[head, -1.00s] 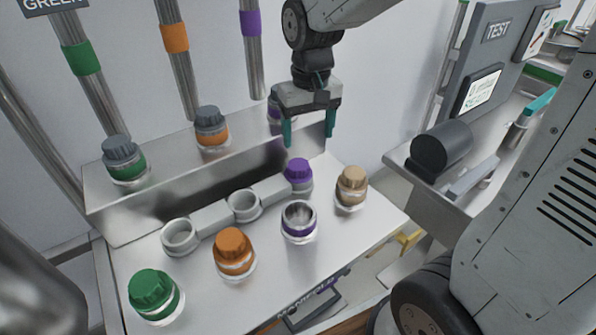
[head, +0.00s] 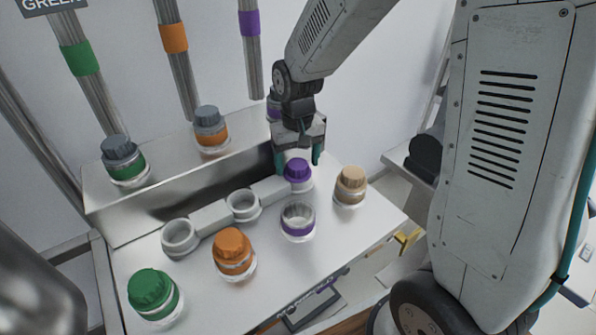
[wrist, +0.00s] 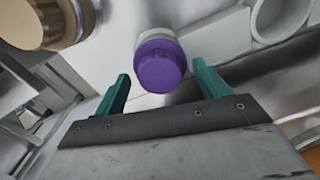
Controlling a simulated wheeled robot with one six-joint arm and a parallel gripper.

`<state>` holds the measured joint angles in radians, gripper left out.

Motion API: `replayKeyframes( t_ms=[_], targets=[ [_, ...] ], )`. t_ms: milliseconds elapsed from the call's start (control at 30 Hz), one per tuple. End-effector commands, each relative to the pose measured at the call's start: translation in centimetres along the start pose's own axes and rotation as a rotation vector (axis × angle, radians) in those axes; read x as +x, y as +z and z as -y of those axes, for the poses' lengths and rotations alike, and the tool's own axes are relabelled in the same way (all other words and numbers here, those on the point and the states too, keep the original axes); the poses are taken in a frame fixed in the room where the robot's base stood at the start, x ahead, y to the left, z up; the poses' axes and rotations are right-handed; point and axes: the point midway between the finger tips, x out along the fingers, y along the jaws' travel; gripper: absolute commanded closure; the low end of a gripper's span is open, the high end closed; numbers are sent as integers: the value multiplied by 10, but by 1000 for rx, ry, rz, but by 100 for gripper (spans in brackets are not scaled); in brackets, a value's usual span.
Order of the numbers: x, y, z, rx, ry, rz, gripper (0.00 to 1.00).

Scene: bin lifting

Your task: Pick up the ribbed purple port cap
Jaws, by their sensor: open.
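The ribbed purple port cap (head: 298,169) sits on a pale grey base at the back right of the white work surface. In the wrist view the purple cap (wrist: 160,68) shows upper centre, ahead of and roughly between the fingertips. My gripper (head: 298,160) has two teal fingers and is open and empty. In the head view its fingers reach down just behind and above the cap, one on each side. In the wrist view the gripper (wrist: 160,82) shows a clear gap between its fingers. I cannot tell whether a finger touches the cap.
A tan cap (head: 351,180) stands close to the right. An open jar with a purple band (head: 298,222) stands in front. Orange (head: 233,250) and green (head: 151,292) caps are farther left. Empty grey rings (head: 243,205) lie left, before a raised metal ledge (head: 190,172).

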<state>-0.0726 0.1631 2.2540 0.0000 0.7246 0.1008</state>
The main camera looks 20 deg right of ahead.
Motion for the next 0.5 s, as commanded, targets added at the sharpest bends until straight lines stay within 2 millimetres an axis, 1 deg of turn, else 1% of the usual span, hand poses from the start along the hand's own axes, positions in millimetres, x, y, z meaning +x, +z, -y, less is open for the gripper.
replayKeyframes(
  t_ms=[133, 333, 367, 500],
  targets=[
    [0, 0, 0, 0, 0, 0, 27],
    [0, 0, 0, 0, 0, 0, 82],
    [0, 0, 0, 0, 0, 0, 84],
    [-1, 0, 0, 0, 0, 0, 84]
  ],
)
